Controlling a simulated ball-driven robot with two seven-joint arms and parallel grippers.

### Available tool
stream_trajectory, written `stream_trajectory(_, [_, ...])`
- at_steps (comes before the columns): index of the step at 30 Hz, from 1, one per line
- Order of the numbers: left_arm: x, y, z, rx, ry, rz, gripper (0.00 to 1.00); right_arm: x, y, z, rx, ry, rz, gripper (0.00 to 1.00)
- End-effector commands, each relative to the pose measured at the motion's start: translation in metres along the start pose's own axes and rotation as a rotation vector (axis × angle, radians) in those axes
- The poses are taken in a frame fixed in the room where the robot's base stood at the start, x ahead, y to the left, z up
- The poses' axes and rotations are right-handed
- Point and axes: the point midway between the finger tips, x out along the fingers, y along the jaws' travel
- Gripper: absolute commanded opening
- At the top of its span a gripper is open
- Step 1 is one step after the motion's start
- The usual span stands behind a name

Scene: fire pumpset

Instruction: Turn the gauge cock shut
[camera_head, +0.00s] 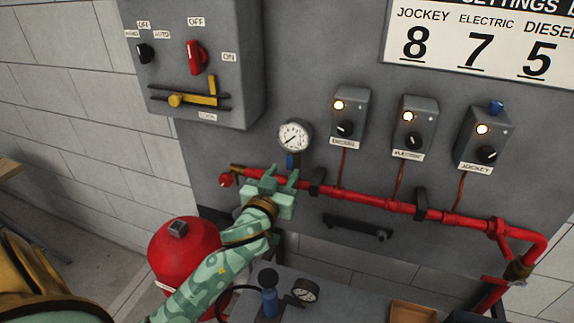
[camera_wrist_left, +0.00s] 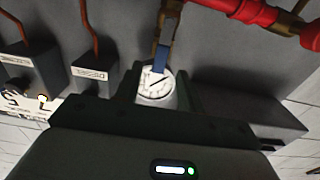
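The round white pressure gauge (camera_head: 294,136) is on the grey panel. The blue lever of the gauge cock (camera_head: 291,160) hangs upright just below it. My left gripper (camera_head: 279,180) is just below the lever, fingers toward the panel and apart. In the left wrist view the picture is turned over: the blue lever (camera_wrist_left: 161,58) runs from a brass fitting (camera_wrist_left: 170,22) to the gauge (camera_wrist_left: 156,88). The gauge shows between the open fingers of my left gripper (camera_wrist_left: 157,82). I see no contact with the lever. My right gripper is not in view.
A red pipe (camera_head: 378,203) runs behind and right of my gripper. Three grey switch boxes, such as the nearest (camera_head: 350,112), are to the right. A grey cabinet (camera_head: 235,70) is upper left. A red tank (camera_head: 185,250) stands below. The panel above the gauge is clear.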

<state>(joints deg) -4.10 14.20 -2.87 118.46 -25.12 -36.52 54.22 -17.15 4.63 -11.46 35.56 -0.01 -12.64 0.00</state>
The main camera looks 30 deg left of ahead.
Motion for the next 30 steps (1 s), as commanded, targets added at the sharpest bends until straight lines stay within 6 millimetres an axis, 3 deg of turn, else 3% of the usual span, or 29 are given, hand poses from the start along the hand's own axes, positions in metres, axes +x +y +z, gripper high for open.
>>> stream_trajectory(6, [0.029, 0.000, 0.000, 0.001, 0.001, 0.000, 0.39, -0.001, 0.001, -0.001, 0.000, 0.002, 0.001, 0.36])
stream_trajectory(17, [0.035, 0.000, 0.000, 0.000, 0.000, 0.000, 0.39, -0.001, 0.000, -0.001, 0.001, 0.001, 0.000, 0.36])
stream_trajectory(21, [0.035, 0.000, 0.000, 0.000, 0.000, 0.000, 0.00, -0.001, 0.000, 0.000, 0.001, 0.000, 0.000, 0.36])
stream_trajectory(30, [0.034, -0.001, 0.000, -0.016, -0.001, -0.001, 0.00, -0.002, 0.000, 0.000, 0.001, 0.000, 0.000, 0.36])
